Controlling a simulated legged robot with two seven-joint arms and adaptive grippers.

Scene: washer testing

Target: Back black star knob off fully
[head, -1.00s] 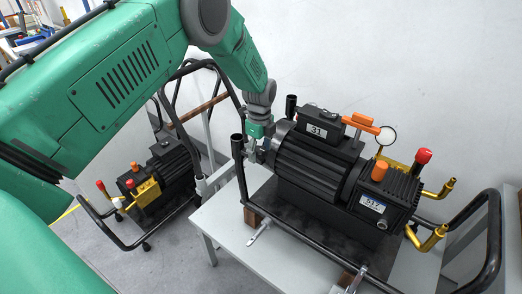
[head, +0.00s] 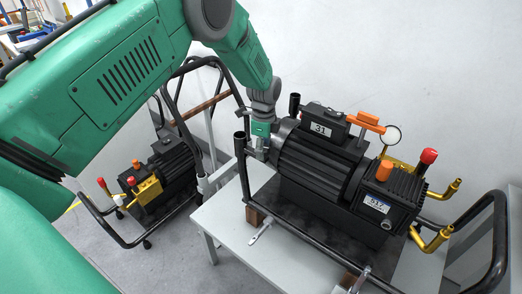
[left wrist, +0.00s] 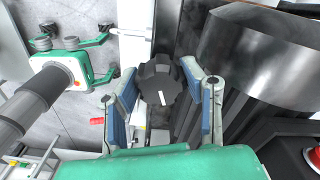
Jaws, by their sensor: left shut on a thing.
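The black star knob (left wrist: 160,84) shows in the left wrist view, with a short white mark on its face. My left gripper (left wrist: 160,92) has its blue-padded fingers on either side of the knob and is shut on it. In the head view my left gripper (head: 258,150) is at the left end of the black pump (head: 318,168), low beside the cart's upright tube. The knob is hidden there by the gripper and cannot be made out. My right gripper does not show in the head view.
The pump, labelled 31 and 517, stands in a black tube frame (head: 322,270) on a light table (head: 225,222). A second pump (head: 165,170) on a cart stands on the floor at left.

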